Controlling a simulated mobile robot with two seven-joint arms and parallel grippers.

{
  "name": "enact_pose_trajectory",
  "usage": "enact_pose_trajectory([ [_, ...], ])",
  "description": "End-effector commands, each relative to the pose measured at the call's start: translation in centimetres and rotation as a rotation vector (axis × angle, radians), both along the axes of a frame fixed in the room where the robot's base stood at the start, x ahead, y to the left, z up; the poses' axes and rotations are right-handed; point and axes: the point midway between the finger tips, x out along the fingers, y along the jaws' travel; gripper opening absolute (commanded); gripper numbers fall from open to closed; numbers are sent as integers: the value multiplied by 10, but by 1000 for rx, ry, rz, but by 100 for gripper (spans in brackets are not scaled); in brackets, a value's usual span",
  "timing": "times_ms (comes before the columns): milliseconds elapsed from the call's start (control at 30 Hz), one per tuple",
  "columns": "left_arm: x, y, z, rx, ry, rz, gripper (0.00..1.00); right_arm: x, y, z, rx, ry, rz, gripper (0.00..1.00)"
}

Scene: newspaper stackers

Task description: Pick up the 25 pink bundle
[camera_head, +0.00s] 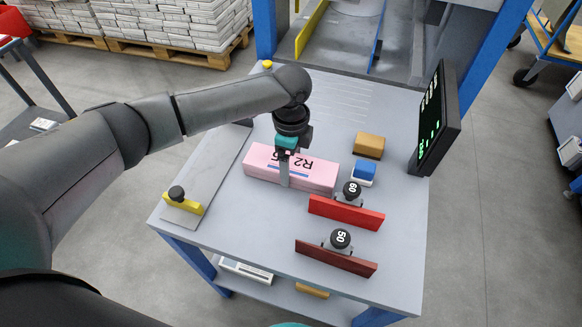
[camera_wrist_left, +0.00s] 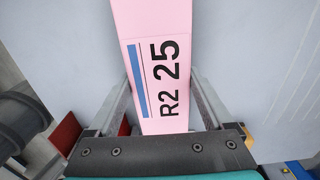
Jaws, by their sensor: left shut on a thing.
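The pink bundle (camera_head: 255,168) lies on the grey table top in the head view, long side running left to right. The left wrist view shows its top face (camera_wrist_left: 155,60) with the print "R2 25" and a blue stripe. My left gripper (camera_head: 285,178) is above the bundle with a finger down along its near long side. In the left wrist view my left gripper (camera_wrist_left: 162,100) has one finger on each side of the bundle, shut on it. I cannot tell whether the bundle touches the table. My right gripper is not in view.
A tan block (camera_head: 369,145), a blue-white block (camera_head: 363,172) and a black display (camera_head: 437,118) are to the right. A yellow stop (camera_head: 183,204) is at left.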

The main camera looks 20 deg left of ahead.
Motion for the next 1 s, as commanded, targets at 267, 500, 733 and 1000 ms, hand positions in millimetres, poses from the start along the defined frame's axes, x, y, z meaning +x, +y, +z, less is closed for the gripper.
enact_pose_trajectory([
  [267,0,0,0,0,0,0,0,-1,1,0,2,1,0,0],
  [500,1,0,2,-2,-3,0,0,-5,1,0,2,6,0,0],
  [733,2,0,12,-2,-5,1,0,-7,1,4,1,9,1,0],
  [1000,2,-1,73,-3,-7,-1,0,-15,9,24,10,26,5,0],
])
